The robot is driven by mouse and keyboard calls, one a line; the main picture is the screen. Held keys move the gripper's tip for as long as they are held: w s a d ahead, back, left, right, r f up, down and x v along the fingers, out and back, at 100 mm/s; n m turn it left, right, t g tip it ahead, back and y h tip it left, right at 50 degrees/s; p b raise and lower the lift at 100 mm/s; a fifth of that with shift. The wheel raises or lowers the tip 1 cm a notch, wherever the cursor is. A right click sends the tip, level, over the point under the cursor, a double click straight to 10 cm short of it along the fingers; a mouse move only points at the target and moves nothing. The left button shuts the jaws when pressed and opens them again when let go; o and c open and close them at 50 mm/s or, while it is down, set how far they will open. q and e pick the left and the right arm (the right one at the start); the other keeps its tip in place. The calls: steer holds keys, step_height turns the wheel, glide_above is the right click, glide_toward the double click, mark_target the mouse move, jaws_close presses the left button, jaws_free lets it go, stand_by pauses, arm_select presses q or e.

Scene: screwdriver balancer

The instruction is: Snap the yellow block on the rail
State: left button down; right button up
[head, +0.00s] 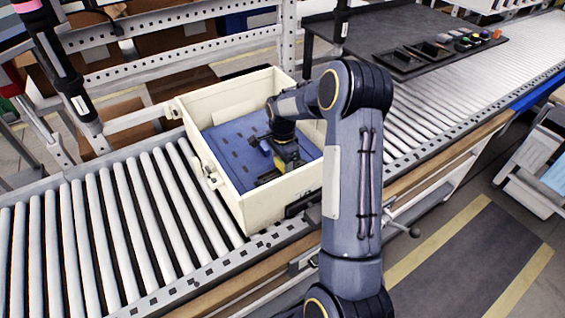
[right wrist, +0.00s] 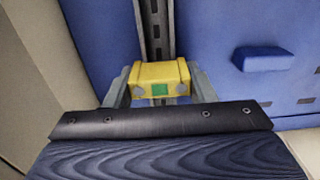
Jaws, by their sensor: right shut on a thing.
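The yellow block (right wrist: 160,76) with a green square on its face sits between the two fingers of my right gripper (right wrist: 160,88) in the right wrist view. The gripper is shut on it. A dark slotted rail (right wrist: 154,30) runs up the picture just beyond the block, along the blue panel (right wrist: 215,80). I cannot tell whether the block touches the rail. In the head view my right gripper (head: 287,160) reaches down into the cream box (head: 215,170), over the blue panel. There the block is mostly hidden by the gripper. My left gripper is not in view.
A small blue raised block (right wrist: 263,58) sticks out of the panel to the right. The cream box walls surround the work area, and the left wall (right wrist: 35,70) is close. The box stands on a roller conveyor (head: 110,230). A dark tray (head: 425,55) with small coloured parts lies at the back right.

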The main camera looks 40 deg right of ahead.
steer(key=o, duration=1.2)
step_height(320, 180, up, 8)
steer(key=shift+f+b, duration=0.15)
steer(key=shift+b, duration=0.15)
